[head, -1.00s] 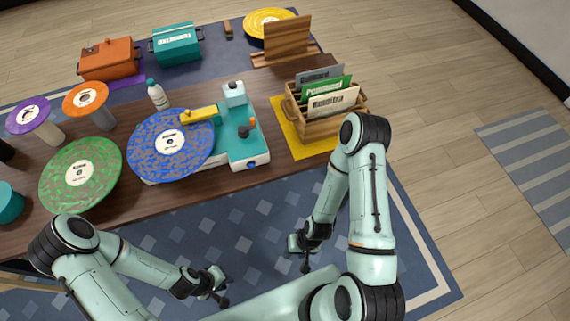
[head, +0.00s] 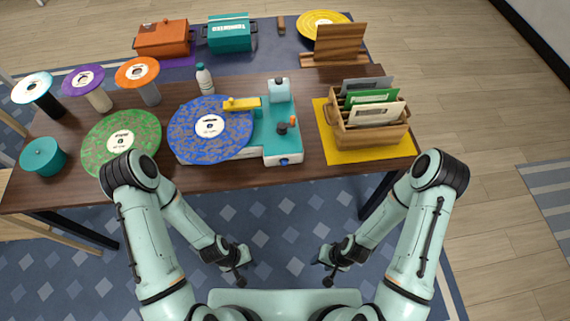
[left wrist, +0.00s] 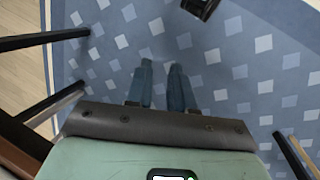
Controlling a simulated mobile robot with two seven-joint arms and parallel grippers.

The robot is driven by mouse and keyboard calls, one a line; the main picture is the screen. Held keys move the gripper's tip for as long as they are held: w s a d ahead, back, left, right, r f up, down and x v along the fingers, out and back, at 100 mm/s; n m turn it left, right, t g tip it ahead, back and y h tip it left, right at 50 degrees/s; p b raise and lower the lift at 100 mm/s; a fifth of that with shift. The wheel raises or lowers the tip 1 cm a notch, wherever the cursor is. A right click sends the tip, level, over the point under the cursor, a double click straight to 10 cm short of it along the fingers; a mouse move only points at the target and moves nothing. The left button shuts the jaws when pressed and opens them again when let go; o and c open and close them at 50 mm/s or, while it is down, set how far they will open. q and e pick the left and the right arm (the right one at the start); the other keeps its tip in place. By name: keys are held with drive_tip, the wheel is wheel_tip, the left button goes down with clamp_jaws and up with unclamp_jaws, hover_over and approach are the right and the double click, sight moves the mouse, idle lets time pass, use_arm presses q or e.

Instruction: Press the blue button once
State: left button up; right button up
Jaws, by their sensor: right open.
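A teal and white record player (head: 277,137) stands on the wooden table with a blue speckled record (head: 188,128) on it and a yellow arm (head: 243,103) over the record. A small blue spot, which looks like the blue button (head: 284,161), shows on its front face near the right corner. My left gripper (head: 241,271) is below the table's front edge, over the rug. The left wrist view shows its two blue fingers (left wrist: 160,66) apart with nothing between them. My right gripper (head: 324,270) is also low in front of the table, open and empty. Both are well away from the player.
A wooden crate with cards (head: 365,135) stands on a yellow mat (head: 330,152) right of the player. A white bottle (head: 205,80) stands behind the record, and a green record (head: 120,136) lies left of it. The rug before the table is free.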

use_arm(q)
clamp_jaws()
